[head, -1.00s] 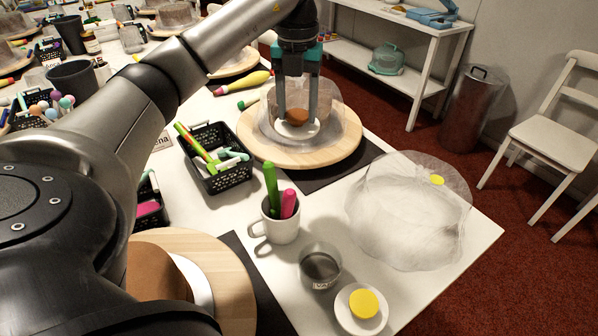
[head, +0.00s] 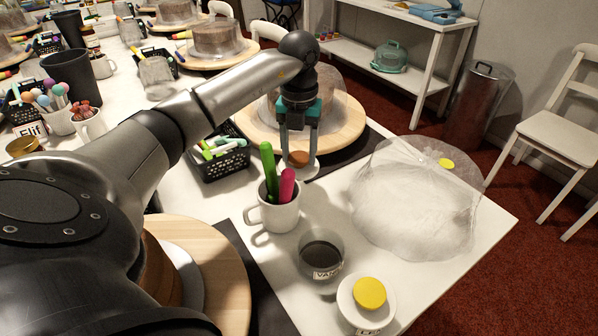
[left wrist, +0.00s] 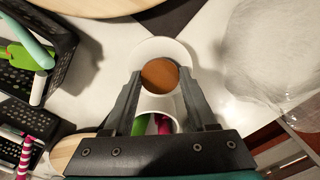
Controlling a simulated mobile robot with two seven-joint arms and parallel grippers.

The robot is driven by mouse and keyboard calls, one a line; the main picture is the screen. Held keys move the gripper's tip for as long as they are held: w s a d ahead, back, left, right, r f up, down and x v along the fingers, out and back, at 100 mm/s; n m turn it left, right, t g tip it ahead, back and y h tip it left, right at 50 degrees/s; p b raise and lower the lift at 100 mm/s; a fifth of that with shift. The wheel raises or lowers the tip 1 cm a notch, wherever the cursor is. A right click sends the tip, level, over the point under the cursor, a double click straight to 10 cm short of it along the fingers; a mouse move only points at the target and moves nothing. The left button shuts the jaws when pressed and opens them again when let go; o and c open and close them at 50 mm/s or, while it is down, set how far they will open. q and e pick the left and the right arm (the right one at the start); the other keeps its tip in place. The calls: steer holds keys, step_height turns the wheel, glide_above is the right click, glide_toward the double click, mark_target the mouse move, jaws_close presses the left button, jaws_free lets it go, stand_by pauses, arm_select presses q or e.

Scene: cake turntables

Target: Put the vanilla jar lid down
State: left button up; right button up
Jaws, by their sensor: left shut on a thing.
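My left gripper (head: 299,158) is shut on the vanilla jar lid, a white disc with a brown round knob (head: 299,159). It holds the lid beyond the mug, near the front edge of the cake turntable. In the left wrist view the lid (left wrist: 160,48) sits between the fingers (left wrist: 160,76), its white rim showing around the knob. The vanilla jar (head: 321,257), a clear open pot with dark contents and a partly readable label, stands right of the mug. My right gripper is not in view.
A white mug (head: 272,217) holds green and pink pens. A white jar with a yellow-knobbed lid (head: 344,292) stands by the table edge. A crumpled clear bag (head: 413,203) lies at right. A black basket (head: 222,168) and wooden turntable (head: 342,140) are behind. Bare table lies between mug and bag.

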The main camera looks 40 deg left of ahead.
mark_target(299, 168)
arm_select(q)
steer(key=shift+f+b, duration=0.65)
steer(key=shift+f, duration=1.75)
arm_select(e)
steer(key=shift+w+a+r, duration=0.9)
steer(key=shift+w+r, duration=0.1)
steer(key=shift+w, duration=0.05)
arm_select(q)
steer(key=shift+f, duration=0.45)
steer(key=o, duration=1.3)
steer(key=shift+r, duration=0.1)
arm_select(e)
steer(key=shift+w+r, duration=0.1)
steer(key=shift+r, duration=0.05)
arm_select(q)
steer(key=shift+r, duration=0.45)
step_height(299, 168, up, 10)
steer(key=p, duration=0.3)
steer(key=shift+r+p, duration=0.15)
steer(key=shift+p, duration=0.2)
steer(key=shift+r, duration=0.75)
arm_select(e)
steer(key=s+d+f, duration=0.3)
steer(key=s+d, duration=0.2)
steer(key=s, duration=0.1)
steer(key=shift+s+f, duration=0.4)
